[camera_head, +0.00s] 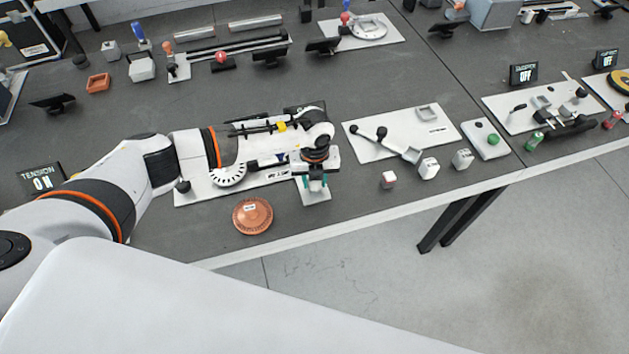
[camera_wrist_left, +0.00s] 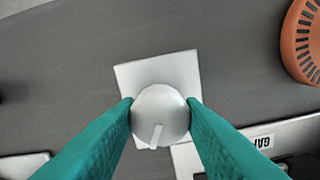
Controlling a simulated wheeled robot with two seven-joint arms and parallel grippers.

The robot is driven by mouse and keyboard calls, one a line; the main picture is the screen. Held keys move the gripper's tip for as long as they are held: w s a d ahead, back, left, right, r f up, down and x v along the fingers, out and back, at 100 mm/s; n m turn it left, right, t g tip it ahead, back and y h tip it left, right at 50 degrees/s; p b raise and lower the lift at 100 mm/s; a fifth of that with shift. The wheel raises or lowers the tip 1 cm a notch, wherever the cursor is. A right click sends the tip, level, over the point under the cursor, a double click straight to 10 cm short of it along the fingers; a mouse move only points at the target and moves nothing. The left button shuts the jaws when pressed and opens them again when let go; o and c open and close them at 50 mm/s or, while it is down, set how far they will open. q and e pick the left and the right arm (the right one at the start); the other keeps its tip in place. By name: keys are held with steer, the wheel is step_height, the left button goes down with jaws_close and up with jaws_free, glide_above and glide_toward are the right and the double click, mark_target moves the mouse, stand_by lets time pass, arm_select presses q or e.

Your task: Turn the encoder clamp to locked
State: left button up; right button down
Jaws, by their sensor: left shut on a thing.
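A pale grey round knob (camera_wrist_left: 160,115) with a raised pointer bar sits on a light square plate (camera_wrist_left: 130,75) in the left wrist view. The pointer is aimed toward the bottom of that view, slightly left. I see no readable label on the knob, so I cannot confirm that it is the encoder clamp. My left gripper (camera_wrist_left: 160,108) has its two teal fingers shut on the knob's left and right sides. In the head view my left gripper (camera_head: 316,182) is over the small plate (camera_head: 316,196), and it hides the knob. My right gripper is out of view.
A copper-coloured disc (camera_head: 252,215) lies left of the plate near the table's front edge. A sign (camera_head: 41,180) reads TENSION ON. A white panel with black-knobbed levers (camera_head: 370,140) and small blocks (camera_head: 429,168) lie to the right. Bare grey tabletop separates the stations.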

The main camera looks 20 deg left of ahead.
arm_select(q)
steer(key=m+b, duration=0.2)
steer(key=m, duration=0.1)
steer(key=shift+w+f+m, duration=0.1)
steer(key=shift+f+m, duration=0.05)
steer(key=shift+m, duration=0.25)
steer(key=m+b, duration=0.3)
steer(key=shift+m, duration=0.3)
steer(key=m+b, duration=0.3)
steer(key=shift+m+b, duration=0.35)
steer(key=shift+m, duration=0.05)
steer(key=shift+r+m+b, duration=0.2)
steer(key=shift+m+b, duration=0.35)
steer(key=shift+m, duration=0.15)
steer(key=shift+r, duration=0.1)
steer(key=o, duration=1)
